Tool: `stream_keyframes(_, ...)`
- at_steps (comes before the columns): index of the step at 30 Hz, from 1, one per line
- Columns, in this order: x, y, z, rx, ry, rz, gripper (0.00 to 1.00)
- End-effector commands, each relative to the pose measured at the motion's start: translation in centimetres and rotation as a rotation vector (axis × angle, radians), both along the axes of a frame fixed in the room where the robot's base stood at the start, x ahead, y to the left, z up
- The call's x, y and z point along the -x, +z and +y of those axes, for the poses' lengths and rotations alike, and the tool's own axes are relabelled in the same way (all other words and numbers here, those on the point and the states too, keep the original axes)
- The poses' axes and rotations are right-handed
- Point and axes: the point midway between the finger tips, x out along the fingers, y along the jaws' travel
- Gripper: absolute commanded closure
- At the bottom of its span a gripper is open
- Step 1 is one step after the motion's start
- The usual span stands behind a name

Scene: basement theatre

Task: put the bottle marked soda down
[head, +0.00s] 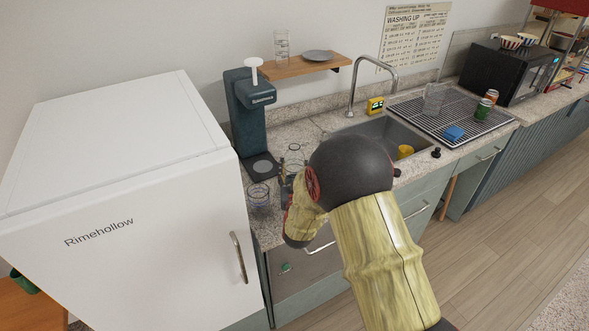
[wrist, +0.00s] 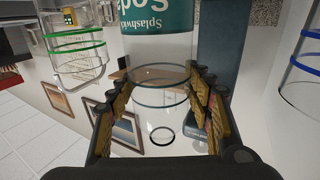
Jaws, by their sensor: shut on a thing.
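The bottle marked soda is clear, with a teal label (wrist: 158,16) reading "Soda" upside down at the top of the wrist view. My gripper (wrist: 158,92) is shut on the bottle's clear body, one finger on each side. In the head view my gripper (head: 287,183) is over the counter (head: 268,236) between the fridge and the sink.
A blue-banded glass (head: 259,197) stands close left of my gripper. A green-banded clear vessel (wrist: 78,50) is near it in the wrist view. A dark teal drinks machine (head: 252,115) stands behind. The fridge (head: 130,200) is left; the sink (head: 385,128) and drying rack (head: 455,112) are right.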

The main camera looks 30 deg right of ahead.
Motion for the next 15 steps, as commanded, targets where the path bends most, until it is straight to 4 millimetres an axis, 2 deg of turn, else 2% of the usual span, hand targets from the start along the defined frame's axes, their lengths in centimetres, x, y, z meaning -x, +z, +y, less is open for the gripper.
stream_keyframes(7,0.01,-0.37,0.00,0.000,0.000,0.000,0.68)
stream_keyframes(8,0.03,-0.29,-0.01,0.000,0.000,0.000,0.48)
stream_keyframes(15,0.01,-0.20,0.00,0.000,0.000,0.000,0.34)
